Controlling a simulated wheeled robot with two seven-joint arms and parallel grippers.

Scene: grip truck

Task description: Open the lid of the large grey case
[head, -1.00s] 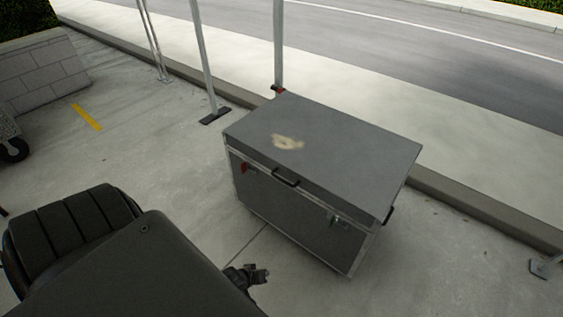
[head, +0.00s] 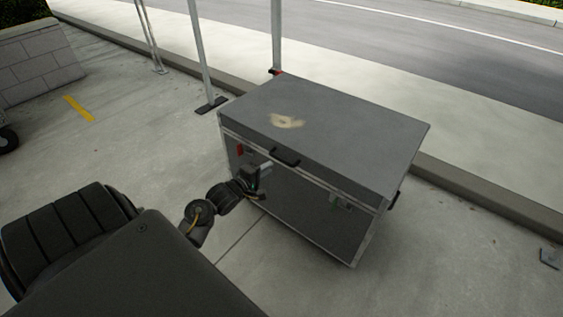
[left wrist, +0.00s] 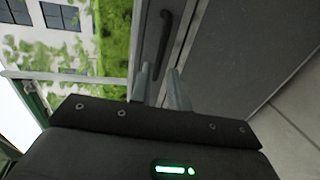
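The large grey case (head: 330,125) stands on the pavement with its lid shut and a pale worn patch on top. My left gripper (head: 265,178) is in front of the case, just below the handle. In the left wrist view its two fingers (left wrist: 162,88) are apart with nothing between them, and the handle (left wrist: 165,35) shows beyond them. My right gripper is not in view.
A kerb (head: 480,199) and a road lie behind the case. Metal poles with foot plates (head: 212,105) stand behind and left of it. A block wall (head: 38,62) is at the far left.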

